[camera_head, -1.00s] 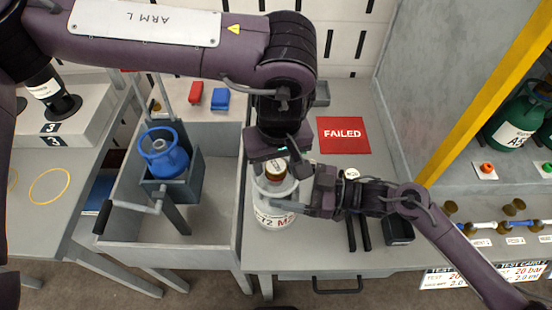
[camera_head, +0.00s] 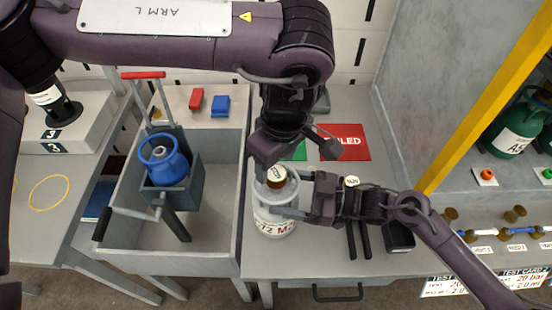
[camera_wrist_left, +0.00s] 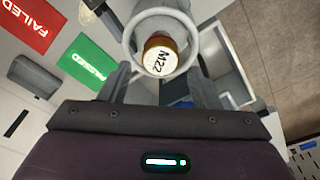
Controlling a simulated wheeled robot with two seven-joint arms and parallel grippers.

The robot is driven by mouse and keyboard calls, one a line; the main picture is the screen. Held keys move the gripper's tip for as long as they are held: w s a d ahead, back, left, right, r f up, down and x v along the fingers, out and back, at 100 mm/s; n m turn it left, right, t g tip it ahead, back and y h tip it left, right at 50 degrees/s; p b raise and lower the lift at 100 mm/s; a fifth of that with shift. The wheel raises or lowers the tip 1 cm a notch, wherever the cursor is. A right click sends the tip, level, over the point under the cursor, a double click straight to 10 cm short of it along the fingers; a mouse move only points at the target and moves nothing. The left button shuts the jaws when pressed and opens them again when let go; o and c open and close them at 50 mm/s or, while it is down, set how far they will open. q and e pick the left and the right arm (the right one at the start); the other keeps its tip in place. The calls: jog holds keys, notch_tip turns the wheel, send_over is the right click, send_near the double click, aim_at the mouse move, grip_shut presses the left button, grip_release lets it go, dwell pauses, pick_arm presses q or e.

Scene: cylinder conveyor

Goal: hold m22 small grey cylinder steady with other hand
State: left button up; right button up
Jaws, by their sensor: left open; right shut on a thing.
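The small grey cylinder (camera_head: 275,221) stands upright on the grey bench, with a light grey ring collar around its top. Its brown-sided cap with a white top (camera_head: 276,176) sits inside the collar; in the left wrist view the cap (camera_wrist_left: 160,57) reads M22. My right gripper (camera_head: 291,197) comes from the right and is shut on the cylinder at its upper part. My left gripper (camera_head: 290,155) is open and empty above and behind the cap. In the left wrist view its fingers show below the collar, either side of the cap's line.
A red FAILED mat (camera_head: 351,148) and a partly hidden green mat (camera_head: 298,151) lie behind the cylinder. A blue cylinder (camera_head: 164,163) sits in a trolley carrier at left. Black tools (camera_head: 358,238) lie to the right, under my right arm. A grey wall stands farther right.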

pick_arm(q)
jog(key=n, duration=0.3)
jog(key=shift+n+g, duration=0.3)
jog(key=shift+n, duration=1.3)
jog(key=shift+n, duration=0.8)
jog(key=n, duration=0.3)
jog(key=shift+n+g, duration=0.4)
jog(key=shift+n, duration=0.3)
